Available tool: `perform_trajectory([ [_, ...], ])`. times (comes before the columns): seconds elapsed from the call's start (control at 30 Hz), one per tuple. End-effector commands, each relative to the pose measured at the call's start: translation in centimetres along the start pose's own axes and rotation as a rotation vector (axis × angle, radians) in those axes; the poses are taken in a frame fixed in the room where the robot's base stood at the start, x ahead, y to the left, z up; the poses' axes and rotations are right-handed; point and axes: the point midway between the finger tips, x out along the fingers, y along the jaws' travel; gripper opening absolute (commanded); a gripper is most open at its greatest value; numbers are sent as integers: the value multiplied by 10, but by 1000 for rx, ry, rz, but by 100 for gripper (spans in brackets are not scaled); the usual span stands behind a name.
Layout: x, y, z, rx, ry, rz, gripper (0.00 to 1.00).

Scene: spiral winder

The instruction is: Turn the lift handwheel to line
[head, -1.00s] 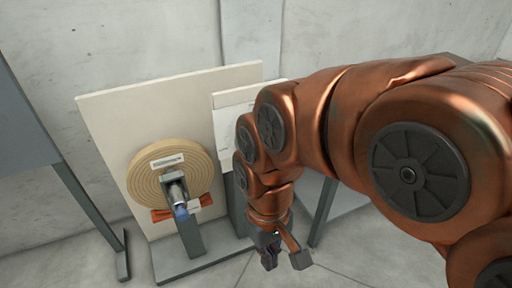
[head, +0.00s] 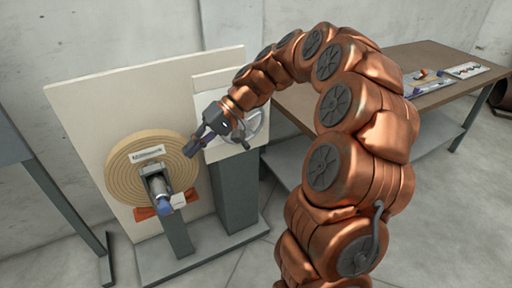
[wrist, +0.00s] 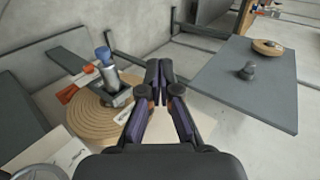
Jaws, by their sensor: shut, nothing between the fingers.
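A pale grey handwheel (head: 253,127) is on the white panel atop the grey column, partly hidden behind my gripper and wrist. Its rim also shows at the lower left corner of the wrist view (wrist: 42,171). I cannot make out a line mark. My gripper (head: 189,152) is in front of the board, between the handwheel and the tan spiral disc (head: 130,178), fingers pointing down and left. In the wrist view its fingers (wrist: 160,72) are shut, with nothing between them. They point away from the handwheel.
A brown-topped table (head: 425,70) with small items stands at the right. A grey panel on legs (head: 20,145) is at the left. Open floor lies in front at the right.

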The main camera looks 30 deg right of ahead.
Motion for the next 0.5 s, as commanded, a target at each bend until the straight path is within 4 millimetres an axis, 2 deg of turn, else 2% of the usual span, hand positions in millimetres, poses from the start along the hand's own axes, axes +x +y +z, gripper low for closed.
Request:
perform_trajectory([
  [0.03,-5,19,-17,13,35,-35,0],
  [0.2,-35,69,-66,33,164,-141,0],
  [0.37,-69,131,-102,54,303,-213,0],
  [0.5,-102,197,-123,76,434,-251,0],
])
